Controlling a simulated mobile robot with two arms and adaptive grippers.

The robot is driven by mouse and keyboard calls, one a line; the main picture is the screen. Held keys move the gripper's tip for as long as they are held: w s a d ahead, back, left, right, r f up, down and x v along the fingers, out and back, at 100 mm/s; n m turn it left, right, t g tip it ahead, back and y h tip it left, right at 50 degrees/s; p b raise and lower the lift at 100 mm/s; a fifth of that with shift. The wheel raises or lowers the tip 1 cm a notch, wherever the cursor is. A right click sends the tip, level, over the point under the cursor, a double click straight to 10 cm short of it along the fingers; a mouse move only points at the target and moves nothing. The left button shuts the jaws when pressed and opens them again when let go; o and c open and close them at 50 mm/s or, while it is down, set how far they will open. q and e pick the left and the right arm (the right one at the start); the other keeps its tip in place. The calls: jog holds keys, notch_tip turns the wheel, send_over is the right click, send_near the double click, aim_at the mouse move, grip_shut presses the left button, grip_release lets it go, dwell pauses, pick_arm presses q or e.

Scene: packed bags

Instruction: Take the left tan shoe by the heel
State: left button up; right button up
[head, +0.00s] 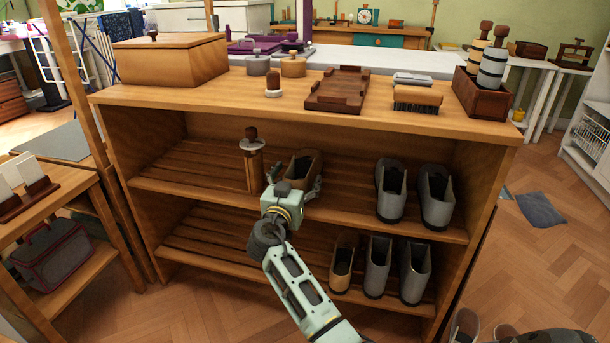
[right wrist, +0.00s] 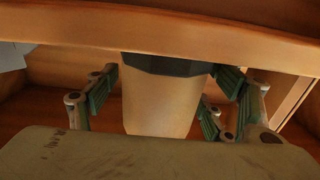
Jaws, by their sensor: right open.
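A tan shoe (head: 309,162) with a dark opening stands on the upper rack shelf, left of the grey pair. Another tan shoe (head: 342,268) stands on the lower shelf. My right gripper (head: 294,181) is at the heel end of the upper tan shoe and hides part of it. In the right wrist view the tan heel (right wrist: 160,98) with its dark upper edge is between the spread fingers of the right gripper (right wrist: 166,92). The fingers are open, with gaps visible beside the heel. My left gripper is not in view.
A grey pair (head: 437,200) stands to the right on the upper shelf, and two grey shoes (head: 377,268) stand on the lower one. A wooden post with a knob (head: 252,165) is just left of the gripper. The rack's top board (head: 215,98) overhangs the shelf.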

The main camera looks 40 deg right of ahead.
aim_at(303, 168)
jog(key=shift+x, duration=1.05)
jog(key=c, duration=1.5)
jog(key=shift+r, duration=0.1)
jog(key=shift+c, duration=0.7)
